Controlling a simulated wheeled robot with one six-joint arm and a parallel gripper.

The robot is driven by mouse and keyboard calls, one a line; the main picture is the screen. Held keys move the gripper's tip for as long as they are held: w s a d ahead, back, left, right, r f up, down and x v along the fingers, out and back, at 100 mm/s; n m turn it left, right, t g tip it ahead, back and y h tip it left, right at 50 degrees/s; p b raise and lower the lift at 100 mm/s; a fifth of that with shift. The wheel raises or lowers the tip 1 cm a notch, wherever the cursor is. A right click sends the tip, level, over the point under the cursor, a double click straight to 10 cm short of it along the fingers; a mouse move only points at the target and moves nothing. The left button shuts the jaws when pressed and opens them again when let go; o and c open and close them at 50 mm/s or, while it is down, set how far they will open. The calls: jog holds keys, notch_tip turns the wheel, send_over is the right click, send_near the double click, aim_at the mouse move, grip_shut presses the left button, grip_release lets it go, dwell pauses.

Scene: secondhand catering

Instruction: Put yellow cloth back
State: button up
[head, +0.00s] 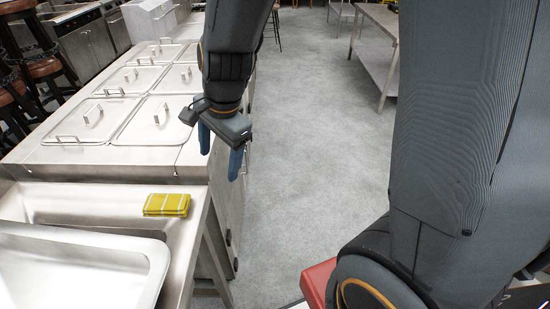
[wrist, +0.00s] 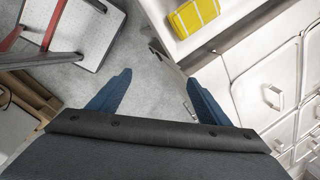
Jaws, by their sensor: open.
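A folded yellow cloth (head: 167,205) with pale stripes lies flat on the right rim of a steel sink (head: 191,235) in the head view. It also shows at the top of the wrist view (wrist: 194,16). My gripper (head: 220,160) is open and empty, pointing down above the floor beside the counter's right edge. In the wrist view its two blue fingers (wrist: 155,95) are spread apart with floor between them. The gripper is apart from the cloth, which lies lower left of it in the head view.
A steel counter with several handled lids (head: 90,117) stands behind the sink. A large steel tray (head: 80,270) covers part of the sink. Stools (head: 40,66) stand at the left. A steel table (head: 376,50) stands at the back right. The grey floor (head: 310,150) between is clear.

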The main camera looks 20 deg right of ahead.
jog(key=s+d+n+h, duration=0.1)
jog(key=s+d+n, duration=0.4)
jog(key=d+n, duration=0.7)
jog(key=shift+s+d+n+h, duration=0.2)
jog(key=shift+s+n+h, duration=0.1)
jog(key=shift+s+h, duration=0.1)
notch_tip(320, 180, down, 7)
jog(key=b, duration=0.6)
jog(key=shift+r+g, duration=0.15)
jog(key=shift+g, duration=0.15)
jog(key=shift+w, duration=0.1)
